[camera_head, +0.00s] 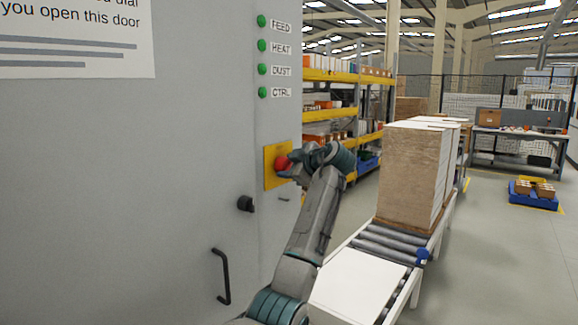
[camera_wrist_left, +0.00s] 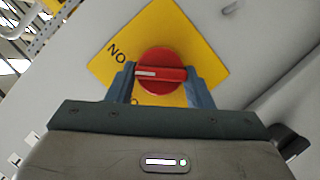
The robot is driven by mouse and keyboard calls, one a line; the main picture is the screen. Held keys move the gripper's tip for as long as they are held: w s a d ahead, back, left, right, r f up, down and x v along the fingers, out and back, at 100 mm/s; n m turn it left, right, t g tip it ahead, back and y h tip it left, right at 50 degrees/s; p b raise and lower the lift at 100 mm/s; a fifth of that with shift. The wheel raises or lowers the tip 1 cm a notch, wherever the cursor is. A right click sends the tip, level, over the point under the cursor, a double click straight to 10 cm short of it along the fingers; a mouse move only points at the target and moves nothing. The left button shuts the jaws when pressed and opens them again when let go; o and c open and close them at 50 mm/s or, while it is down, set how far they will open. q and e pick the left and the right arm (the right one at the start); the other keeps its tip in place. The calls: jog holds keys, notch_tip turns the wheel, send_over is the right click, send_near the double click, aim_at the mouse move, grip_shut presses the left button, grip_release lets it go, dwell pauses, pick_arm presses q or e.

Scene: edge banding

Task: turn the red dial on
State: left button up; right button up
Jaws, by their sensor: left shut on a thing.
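The red dial (camera_head: 282,163) sits on a yellow plate (camera_head: 269,176) on the grey cabinet front. In the left wrist view, the dial (camera_wrist_left: 160,62) has a raised grip bar with a white mark at its left end. The yellow plate (camera_wrist_left: 165,25) carries black lettering at upper left and a partly hidden letter below the dial. My left gripper (camera_head: 290,168) is at the dial. In the left wrist view, its blue fingers (camera_wrist_left: 161,76) are shut on the dial, one at each end of the bar. My right gripper is not in view.
Several green lamps (camera_head: 262,70) are above the plate. A black knob (camera_head: 245,204) and a black door handle (camera_head: 222,276) stick out of the cabinet below. A roller conveyor (camera_head: 385,245) with stacked panels (camera_head: 412,175) stands to the right. Open floor lies farther right.

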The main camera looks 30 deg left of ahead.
pick_arm(q)
jog(key=m+p, duration=0.1)
jog(key=m+g+p, duration=0.1)
jog(key=shift+w+r+m+g, duration=0.2)
jog(key=shift+m+g, duration=0.1)
jog(key=shift+m, duration=0.1)
jog(key=shift+m+g+h+p, duration=0.3)
jog(key=shift+m+g+p, duration=0.5)
jog(key=shift+m+p, duration=0.15)
jog(key=shift+w+f+m+g+p, duration=0.1)
jog(key=shift+m+g+p, duration=0.2)
jog(key=shift+m+p, duration=0.25)
jog(key=o, duration=1)
jog(key=shift+d, duration=0.1)
